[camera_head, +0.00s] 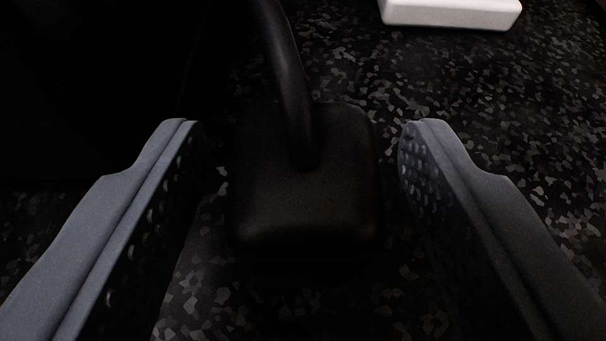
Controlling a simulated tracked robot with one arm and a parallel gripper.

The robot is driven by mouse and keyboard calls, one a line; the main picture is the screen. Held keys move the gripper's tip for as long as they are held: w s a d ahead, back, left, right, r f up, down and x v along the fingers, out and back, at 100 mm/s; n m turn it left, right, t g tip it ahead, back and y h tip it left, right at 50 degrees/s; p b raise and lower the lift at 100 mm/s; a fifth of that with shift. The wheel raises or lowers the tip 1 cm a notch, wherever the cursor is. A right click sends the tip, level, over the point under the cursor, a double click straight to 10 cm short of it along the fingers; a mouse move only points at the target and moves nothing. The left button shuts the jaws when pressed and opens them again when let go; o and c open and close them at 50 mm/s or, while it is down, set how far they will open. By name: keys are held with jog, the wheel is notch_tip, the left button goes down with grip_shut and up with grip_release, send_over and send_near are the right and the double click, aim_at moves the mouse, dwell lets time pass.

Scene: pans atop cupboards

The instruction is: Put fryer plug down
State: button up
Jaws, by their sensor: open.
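The fryer plug (305,205) is a black, rounded block in the middle of the head camera view. Its thick black cable (282,70) rises from its top and leaves the view at the upper edge. The plug appears to rest on the dark speckled surface, though its underside is hidden. My gripper (302,140) is open, with one grey finger on each side of the plug. Gaps show between the plug and both fingers.
Part of a white box-like object (450,12) shows at the top right. The left side is a very dark area whose form I cannot tell.

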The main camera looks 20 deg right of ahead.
jog(key=p+v, duration=0.1)
jog(key=v, duration=0.9)
jog(key=shift+s+a+r+p, duration=0.1)
jog(key=shift+s+r+p, duration=0.1)
jog(key=shift+s+p, duration=0.15)
jog(key=shift+s+a+r, duration=0.1)
jog(key=shift+s+a, duration=0.05)
jog(key=shift+s, duration=0.45)
jog(key=a+r+n+t, duration=0.1)
jog(key=a+r, duration=0.3)
jog(key=r, duration=0.7)
jog(key=a+r+t, duration=0.1)
jog(key=a+r, duration=0.4)
jog(key=r, duration=0.5)
jog(key=s+a+r+n+y, duration=0.1)
jog(key=s+a+r, duration=0.3)
jog(key=r, duration=0.5)
jog(key=s+a+r+n+y, duration=0.1)
jog(key=s+a+r+y, duration=0.1)
jog(key=s+a+r, duration=0.3)
jog(key=s+r, duration=0.3)
jog(key=r, duration=0.1)
jog(key=shift+s+a+t+y, duration=0.2)
jog(key=shift+s+t+y, duration=0.1)
jog(key=shift+r+p, duration=0.25)
jog(key=shift+p, duration=0.2)
